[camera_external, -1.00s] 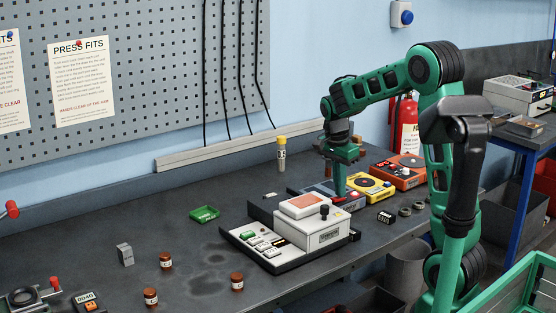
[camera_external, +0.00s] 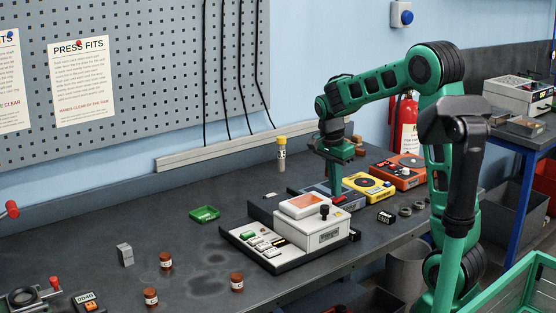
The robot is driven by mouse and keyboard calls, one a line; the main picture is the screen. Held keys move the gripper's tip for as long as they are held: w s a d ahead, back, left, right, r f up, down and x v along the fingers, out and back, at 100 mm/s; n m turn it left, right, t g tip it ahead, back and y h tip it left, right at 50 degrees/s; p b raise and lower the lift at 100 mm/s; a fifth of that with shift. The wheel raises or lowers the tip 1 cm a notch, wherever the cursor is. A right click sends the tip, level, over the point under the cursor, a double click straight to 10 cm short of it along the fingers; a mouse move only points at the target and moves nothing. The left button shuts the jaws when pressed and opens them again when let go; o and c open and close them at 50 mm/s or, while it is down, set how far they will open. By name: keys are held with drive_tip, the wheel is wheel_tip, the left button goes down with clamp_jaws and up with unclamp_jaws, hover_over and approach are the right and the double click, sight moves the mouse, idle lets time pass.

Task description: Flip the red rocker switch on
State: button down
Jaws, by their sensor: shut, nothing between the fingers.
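The red rocker switch (camera_external: 338,200) is a small red piece on the front part of a low blue-grey box (camera_external: 312,188), behind the white instrument. My gripper (camera_external: 336,193) points down at the switch with its fingers shut and nothing held. The fingertips are right at the switch in this view; I cannot tell whether they touch it. The fingers hide part of the box, and the white instrument hides some of its front. The tilt of the rocker is too small to read.
A white instrument with an orange screen (camera_external: 328,236) stands close in front. A yellow box (camera_external: 369,187) and an orange box (camera_external: 398,172) stand to the right. A yellow-capped bottle (camera_external: 281,154) and a green tray (camera_external: 205,213) are to the left. The bench's left middle is mostly clear.

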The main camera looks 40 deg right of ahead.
sight(335, 199)
wheel_tip(335, 199, up, 13)
drive_tip(key=a, duration=0.1)
drive_tip(key=shift+a, duration=0.4)
drive_tip(key=shift+d+r, duration=0.2)
drive_tip(key=shift+d, duration=0.5)
drive_tip(key=f, duration=0.4)
drive_tip(key=d+f, duration=0.1)
drive_tip(key=f, duration=0.4)
drive_tip(key=d+f, duration=0.1)
drive_tip(key=f, duration=0.4)
drive_tip(key=shift+r, duration=0.1)
